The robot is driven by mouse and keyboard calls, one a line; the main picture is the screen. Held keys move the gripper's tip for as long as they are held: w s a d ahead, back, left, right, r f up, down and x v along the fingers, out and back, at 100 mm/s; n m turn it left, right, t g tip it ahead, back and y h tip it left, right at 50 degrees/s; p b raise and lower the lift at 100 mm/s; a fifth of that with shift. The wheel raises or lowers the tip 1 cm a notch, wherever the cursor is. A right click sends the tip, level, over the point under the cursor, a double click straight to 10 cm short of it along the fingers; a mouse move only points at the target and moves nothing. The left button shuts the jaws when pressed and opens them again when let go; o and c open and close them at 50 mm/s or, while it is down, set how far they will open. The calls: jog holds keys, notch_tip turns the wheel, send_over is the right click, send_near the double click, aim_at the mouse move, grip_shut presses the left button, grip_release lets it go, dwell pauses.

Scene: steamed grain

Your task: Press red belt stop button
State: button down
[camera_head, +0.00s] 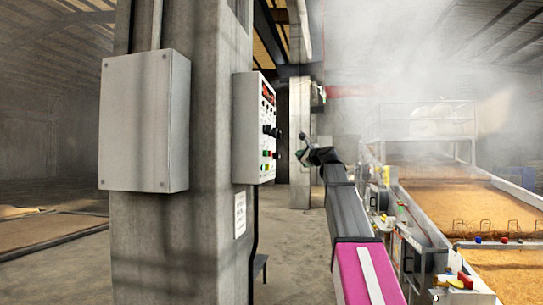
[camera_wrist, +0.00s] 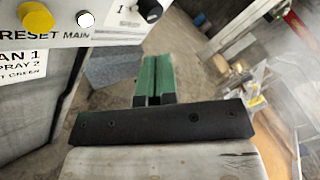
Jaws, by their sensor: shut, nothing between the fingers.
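A control panel (camera_head: 251,130) is fixed to the right side of a concrete column. Small red and green buttons (camera_head: 269,154) sit low on its face, with black knobs above them. I cannot read which one is the belt stop. My gripper (camera_head: 303,136) is to the right of the panel, apart from it in the picture. In the wrist view the green fingers of my gripper (camera_wrist: 154,70) are together with nothing between them. The panel also shows at upper left there (camera_wrist: 100,35), with a yellow button, a white button and a black knob; no red button shows there.
A grey box (camera_head: 145,120) is on the column (camera_head: 215,215) left of the panel. Grain beds (camera_head: 470,208) with a metal-framed edge run along the right. A red and yellow item (camera_head: 465,282) lies at front right. Steam hazes the back right. Open floor lies behind the column.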

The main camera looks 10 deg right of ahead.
jog(key=shift+a, duration=0.1)
jog(key=w+a, duration=0.2)
jog(key=a, duration=0.6)
jog(key=shift+w, duration=0.4)
jog(key=shift+a, duration=0.15)
dwell(1.7)
jog(key=shift+w+a, duration=0.1)
jog(key=shift+a, duration=0.25)
jog(key=shift+w+a, duration=0.2)
jog(key=shift+a, duration=0.25)
dwell(1.0)
jog(key=shift+s+d, duration=0.3)
jog(key=shift+d, duration=0.55)
jog(key=shift+s+d, duration=0.25)
jog(key=shift+d, duration=0.55)
jog(key=shift+s+d, duration=0.3)
jog(key=shift+d, duration=0.5)
jog(key=shift+s+d, duration=0.25)
jog(key=shift+d, duration=0.55)
